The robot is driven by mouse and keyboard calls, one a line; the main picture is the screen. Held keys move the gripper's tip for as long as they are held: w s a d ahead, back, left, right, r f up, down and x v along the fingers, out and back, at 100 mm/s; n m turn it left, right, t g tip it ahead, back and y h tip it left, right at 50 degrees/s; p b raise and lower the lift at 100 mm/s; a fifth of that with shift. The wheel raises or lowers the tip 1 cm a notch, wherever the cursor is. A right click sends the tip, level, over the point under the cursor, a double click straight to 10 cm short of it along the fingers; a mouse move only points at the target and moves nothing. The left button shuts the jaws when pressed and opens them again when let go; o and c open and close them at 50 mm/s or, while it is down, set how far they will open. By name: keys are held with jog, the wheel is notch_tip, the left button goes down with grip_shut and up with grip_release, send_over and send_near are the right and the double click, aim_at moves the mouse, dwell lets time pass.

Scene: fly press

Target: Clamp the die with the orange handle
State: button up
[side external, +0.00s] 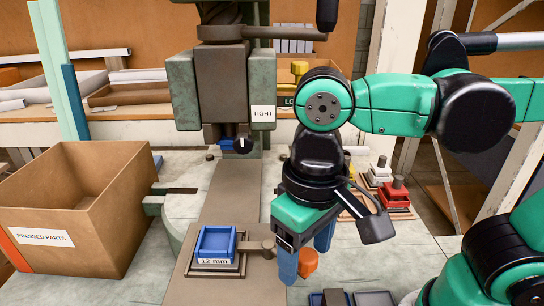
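The die (216,243) is a blue square block marked "12 mm". It sits in a low frame on the press bed, left of my gripper. A grey clamp piece (258,249) stands at its right side. The orange handle (309,263) is further right, partly hidden by my gripper's fingers. My gripper (306,267) points down with its two blue fingers apart, one on each side of the handle in the picture. I cannot tell whether either finger touches it.
The press ram (221,85) hangs above the bed, with a "TIGHT" label (262,113) beside it. A cardboard box (75,205) marked "PRESSED PARTS" stands at left. A red die (394,199) and a white one (379,175) stand at right. Grey blocks (350,299) lie at the front edge.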

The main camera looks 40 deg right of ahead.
jog(key=shift+r, duration=2.85)
jog(key=w+d+f+t, duration=0.7)
jog(key=w+d+f, duration=0.1)
jog(key=d, duration=0.3)
jog(key=shift+w+d, duration=0.4)
jog(key=shift+w, duration=0.05)
